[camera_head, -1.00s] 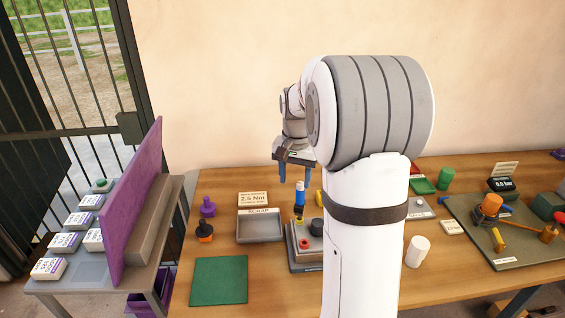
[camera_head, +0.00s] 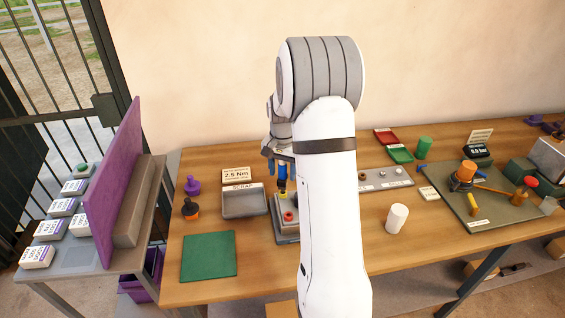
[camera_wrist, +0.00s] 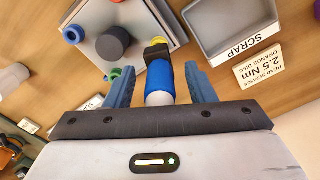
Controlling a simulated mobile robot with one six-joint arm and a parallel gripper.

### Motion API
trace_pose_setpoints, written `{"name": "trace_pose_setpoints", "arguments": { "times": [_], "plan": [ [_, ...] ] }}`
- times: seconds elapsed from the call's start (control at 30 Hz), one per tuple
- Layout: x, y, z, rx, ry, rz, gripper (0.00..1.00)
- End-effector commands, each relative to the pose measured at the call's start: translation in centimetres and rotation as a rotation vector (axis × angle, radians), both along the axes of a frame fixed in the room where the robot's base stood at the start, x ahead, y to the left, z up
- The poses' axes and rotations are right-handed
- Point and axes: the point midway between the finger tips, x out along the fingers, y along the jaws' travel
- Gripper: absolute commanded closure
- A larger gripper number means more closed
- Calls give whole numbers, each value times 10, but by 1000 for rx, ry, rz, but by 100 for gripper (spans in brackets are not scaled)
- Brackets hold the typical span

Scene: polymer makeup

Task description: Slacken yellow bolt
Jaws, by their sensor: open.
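My gripper (camera_wrist: 159,72) is open, with its two blue fingers on either side of a blue tool (camera_wrist: 160,76) with a pale end. In the wrist view a gap shows on both sides of the tool. A yellow part (camera_wrist: 156,50) with a black piece by it shows at the tool's far end, over a grey fixture (camera_wrist: 102,18); I cannot tell if it is the yellow bolt. In the head view my gripper (camera_head: 281,168) is low over that fixture, partly hidden by my arm. Another yellow piece (camera_head: 473,206) lies on the green mat at the right.
The scrap tray (camera_head: 244,213) stands left of the fixture, with a 2.5 Nm sign behind it. A white cylinder (camera_head: 397,218) stands right of my arm. The green sheet (camera_head: 209,256) is bare.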

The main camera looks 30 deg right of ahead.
Motion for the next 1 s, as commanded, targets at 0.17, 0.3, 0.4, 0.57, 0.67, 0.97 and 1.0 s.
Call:
{"name": "trace_pose_setpoints", "arguments": {
  "times": [0.17, 0.3, 0.4, 0.57, 0.67, 0.97, 1.0],
  "plan": [
    [0, 0, -1, 0, 0, 1, 50],
    [0, 0, -1, 0, 0, 1, 58],
    [0, 1, 0, 0, 0, 1, 66],
    [0, 1, 0, 0, 0, 2, 79],
    [0, 1, 0, 0, 0, 2, 87],
    [0, 1, 0, 0, 0, 2, 100],
    [0, 1, 1, -1, -1, 2, 100]
  ]
}}
